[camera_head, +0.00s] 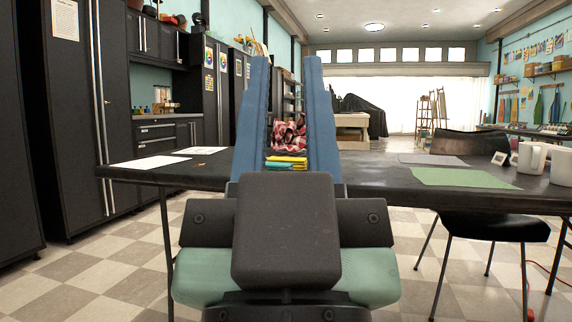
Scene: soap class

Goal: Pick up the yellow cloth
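The yellow cloth (288,159) is a small folded strip on the dark table (365,190), seen in the gap between my fingers. A teal cloth (279,167) lies just below it in the picture. A red and white plaid cloth (289,134) is bunched up right behind or on top of it; I cannot tell which. My gripper (286,62) points forward with its two long blue fingers apart and nothing visibly held. The fingers and the gripper body hide the table on either side of the cloths. The distance from the fingertips to the cloth is hard to judge.
White mugs (531,160) and a small card stand (500,159) are at the table's right end. A green sheet (462,178) lies flat nearby. Papers (150,162) lie at the left. A black chair (488,226) stands at the right. Dark cabinets (75,110) line the left wall.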

